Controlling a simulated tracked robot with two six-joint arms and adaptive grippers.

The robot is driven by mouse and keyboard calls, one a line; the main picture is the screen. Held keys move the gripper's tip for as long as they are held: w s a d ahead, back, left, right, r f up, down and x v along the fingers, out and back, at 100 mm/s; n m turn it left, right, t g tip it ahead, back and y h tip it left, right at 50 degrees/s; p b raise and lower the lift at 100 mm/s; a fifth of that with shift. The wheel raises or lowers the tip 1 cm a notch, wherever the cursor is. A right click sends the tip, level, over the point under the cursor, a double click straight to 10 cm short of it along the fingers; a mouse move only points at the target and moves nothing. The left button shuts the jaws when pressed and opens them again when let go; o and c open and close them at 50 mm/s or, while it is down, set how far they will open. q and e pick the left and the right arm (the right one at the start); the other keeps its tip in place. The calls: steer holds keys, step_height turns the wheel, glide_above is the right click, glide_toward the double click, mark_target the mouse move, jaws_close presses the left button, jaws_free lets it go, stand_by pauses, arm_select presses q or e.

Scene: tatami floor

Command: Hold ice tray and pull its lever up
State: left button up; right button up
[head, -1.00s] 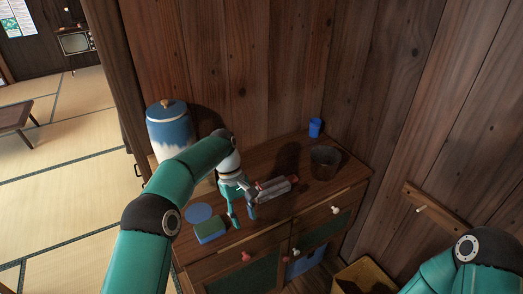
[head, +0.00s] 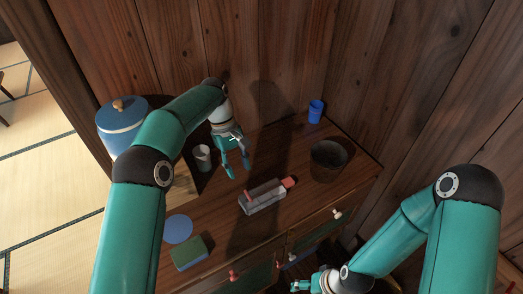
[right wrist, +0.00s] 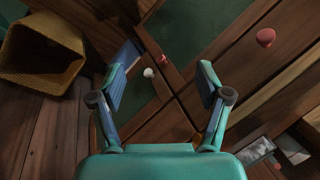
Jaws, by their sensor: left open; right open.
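The ice tray (head: 263,199) is a grey metal block with red parts. It lies on top of the wooden cabinet in the head view, with a red piece (head: 289,183) at its right end. I cannot tell which red part is the lever. My left gripper (head: 238,177) is open and empty, behind and left of the tray, apart from it. My right gripper (right wrist: 160,82) is open and empty in front of the cabinet, its fingers facing the doors. In the right wrist view part of the tray (right wrist: 291,149) shows at the lower right.
On the cabinet top (head: 215,222) stand a dark bucket (head: 329,160), a blue cup (head: 315,111), a pale cup (head: 203,157), a green and blue block (head: 190,253) and a blue disc (head: 178,229). A blue-lidded jar (head: 122,121) stands left. A woven basket (right wrist: 40,60) is near the right gripper.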

steer(key=shift+o, duration=1)
steer(key=w, duration=0.2)
steer(key=w+a+r+n, duration=0.1)
steer(key=shift+t, duration=0.4)
steer(key=n, duration=1.2)
glide_toward(275, 186)
steer(key=s+f, duration=0.1)
steer(key=f, duration=0.1)
steer(key=s+a+f, duration=0.1)
steer(key=f, duration=0.1)
steer(key=s+f, duration=0.2)
steer(key=shift+a+f, duration=0.3)
steer(key=shift+a, duration=0.05)
steer(key=w+a+r+n+g+h, duration=0.15)
steer(key=w+r+n+h, duration=0.3)
steer(key=r+n, duration=0.8)
arm_select(q)
steer(key=shift+w+d+f, duration=0.1)
steer(key=shift+w, duration=0.1)
arm_select(e)
steer(key=shift+n+y, duration=0.25)
steer(key=shift+y, duration=0.1)
steer(key=f, duration=1)
steer(key=w+f, duration=0.1)
steer(key=f, duration=0.5)
steer(key=shift+f, duration=0.15)
